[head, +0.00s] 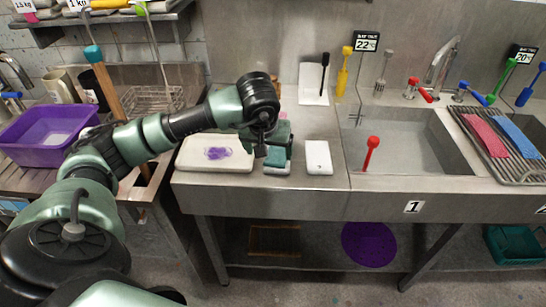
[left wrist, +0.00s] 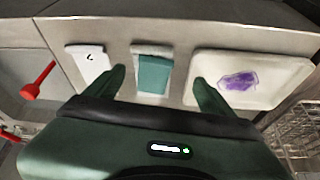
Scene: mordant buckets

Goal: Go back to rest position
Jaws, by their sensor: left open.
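My left arm comes in from the left in the head view, with its gripper (head: 268,148) above the steel counter. In the left wrist view my left gripper (left wrist: 160,85) is open, with its two green fingers apart. A teal and white block (left wrist: 153,72) lies on the counter beyond the gap between the fingers; it also shows in the head view (head: 277,162), partly hidden by the gripper. I cannot tell how far above it the fingers are. My right gripper is not in view.
A pale tray with a purple patch (head: 205,161) lies left of the block and a white slab (head: 318,157) right of it. A sink basin (head: 420,135) holds a red-handled tool (head: 371,150). A purple tub (head: 45,137) stands at the left. The counter's front edge runs close by.

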